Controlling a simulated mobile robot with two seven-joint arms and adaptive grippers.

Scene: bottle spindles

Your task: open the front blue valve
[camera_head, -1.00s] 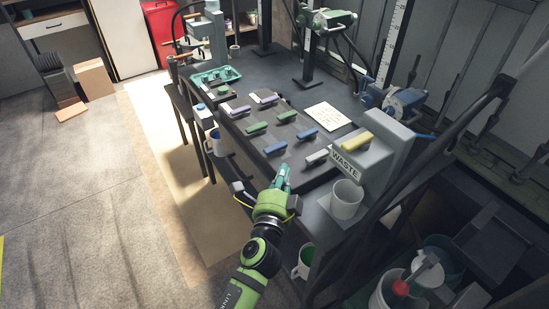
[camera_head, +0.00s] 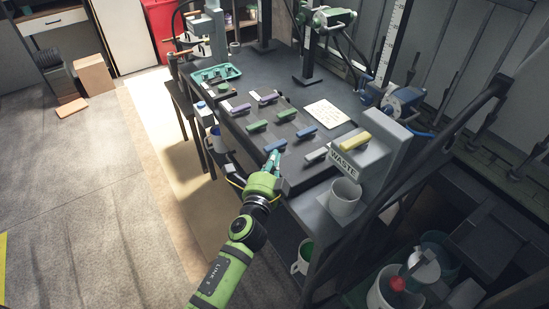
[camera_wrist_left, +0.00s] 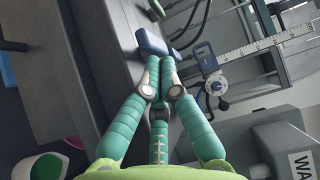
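The front blue valve (camera_head: 276,146) is a blue bar handle at the near-left side of the dark panel on the bench; it also shows at the top of the left wrist view (camera_wrist_left: 153,42). A second blue valve (camera_head: 307,132) sits farther right and back. My left gripper (camera_head: 275,160) is just in front of the front blue valve. In the left wrist view its grey fingertips (camera_wrist_left: 160,67) are together, with nothing visible between them, right below the handle. I cannot tell whether they touch it. My right gripper is not in view.
Green valves (camera_head: 257,126), purple valves (camera_head: 239,108) and a pale grey valve (camera_head: 316,155) share the panel. A grey WASTE box (camera_head: 375,150) with a yellow handle (camera_head: 355,141) and a grey cup (camera_head: 345,197) stand to the right. A paper sheet (camera_head: 326,113) lies behind.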

